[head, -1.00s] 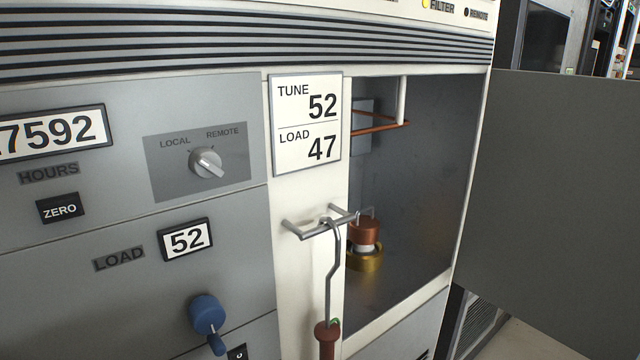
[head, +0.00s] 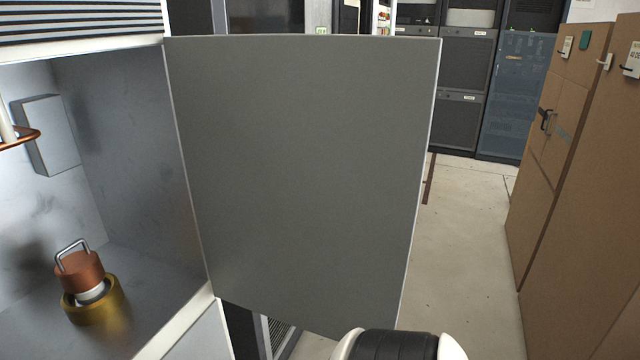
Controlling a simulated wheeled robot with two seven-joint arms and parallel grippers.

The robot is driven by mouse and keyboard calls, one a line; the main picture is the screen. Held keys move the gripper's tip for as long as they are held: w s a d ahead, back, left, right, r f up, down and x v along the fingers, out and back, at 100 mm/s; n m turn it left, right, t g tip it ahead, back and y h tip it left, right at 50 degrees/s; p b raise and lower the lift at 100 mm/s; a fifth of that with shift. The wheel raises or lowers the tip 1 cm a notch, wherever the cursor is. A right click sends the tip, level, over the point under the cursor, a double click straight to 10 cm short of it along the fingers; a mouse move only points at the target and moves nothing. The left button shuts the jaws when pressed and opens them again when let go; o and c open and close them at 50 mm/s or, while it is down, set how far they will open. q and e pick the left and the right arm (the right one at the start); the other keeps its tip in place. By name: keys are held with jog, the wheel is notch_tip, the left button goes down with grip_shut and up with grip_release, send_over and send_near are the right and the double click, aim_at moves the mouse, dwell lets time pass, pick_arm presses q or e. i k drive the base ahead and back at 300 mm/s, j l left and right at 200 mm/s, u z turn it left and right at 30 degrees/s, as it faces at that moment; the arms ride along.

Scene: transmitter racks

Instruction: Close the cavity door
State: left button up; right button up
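The cavity door (head: 305,170) is a flat grey panel in the middle of the head view. It stands wide open, hinged at the right edge of the cavity opening. The open cavity (head: 135,150) is at the left, with bare metal walls. Inside it a copper and white part with a wire handle (head: 80,275) sits in a brass ring (head: 95,308). A white and black part of my arm shows at the bottom edge, below the door's lower right corner. Neither gripper is in view.
Brown cabinets (head: 570,140) stand at the right. Dark and blue racks (head: 515,95) stand at the back. The pale floor (head: 465,240) between the door and the brown cabinets is clear.

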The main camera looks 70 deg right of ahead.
aim_at(305, 155)
jog(key=k+l, duration=0.1)
jog(key=l, duration=0.35)
jog(key=k+l+u, duration=0.1)
jog(key=l, duration=0.3)
jog(key=k+l, duration=0.1)
jog(key=l, duration=0.35)
jog(key=k+l+u, duration=0.15)
jog(key=l, duration=0.7)
jog(key=k+l+u, duration=0.1)
jog(key=l, duration=0.3)
jog(key=k+l, duration=0.2)
jog(key=l, duration=0.2)
jog(key=u, duration=0.05)
